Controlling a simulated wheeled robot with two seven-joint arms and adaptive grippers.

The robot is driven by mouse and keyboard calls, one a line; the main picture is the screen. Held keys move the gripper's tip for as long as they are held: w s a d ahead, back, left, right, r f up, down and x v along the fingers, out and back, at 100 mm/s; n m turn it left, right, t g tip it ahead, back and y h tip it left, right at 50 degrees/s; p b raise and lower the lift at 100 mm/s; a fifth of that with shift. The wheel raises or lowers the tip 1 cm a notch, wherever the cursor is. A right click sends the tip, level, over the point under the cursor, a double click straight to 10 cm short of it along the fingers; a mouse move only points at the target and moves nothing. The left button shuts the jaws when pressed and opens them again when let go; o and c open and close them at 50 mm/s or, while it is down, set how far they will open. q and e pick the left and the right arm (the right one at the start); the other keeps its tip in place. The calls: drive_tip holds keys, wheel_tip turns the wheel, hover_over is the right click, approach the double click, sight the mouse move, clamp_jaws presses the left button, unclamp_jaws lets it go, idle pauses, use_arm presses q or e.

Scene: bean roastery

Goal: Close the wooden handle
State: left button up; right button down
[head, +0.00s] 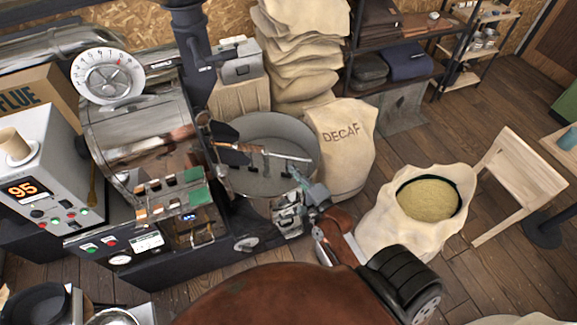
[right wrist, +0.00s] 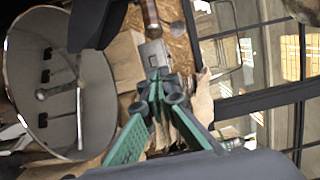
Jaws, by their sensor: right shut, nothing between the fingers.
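The wooden handle (head: 247,148) sticks out from the roaster's front over the round cooling tray (head: 246,183). In the right wrist view a wooden handle (right wrist: 151,18) with a metal end stands at the top, beyond my fingertips. My right gripper (head: 296,172) has teal fingers and hangs over the tray's right rim, to the right of and a little below the handle, apart from it. In the right wrist view the gripper (right wrist: 155,85) is shut and empty, its green pads converging. My left gripper is not in view.
The metal roaster drum (head: 140,130) stands left of the tray. A DECAF sack (head: 342,155) stands close behind my right gripper. An open sack of beans (head: 385,215) and a wooden chair (head: 520,180) are at the right. Clear floor (head: 425,140) lies behind the open sack.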

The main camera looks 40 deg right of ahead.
drive_tip(key=w+a+p, duration=0.2)
drive_tip(key=w, duration=0.8)
drive_tip(key=shift+w+a+p, duration=0.3)
drive_tip(key=shift+w, duration=0.1)
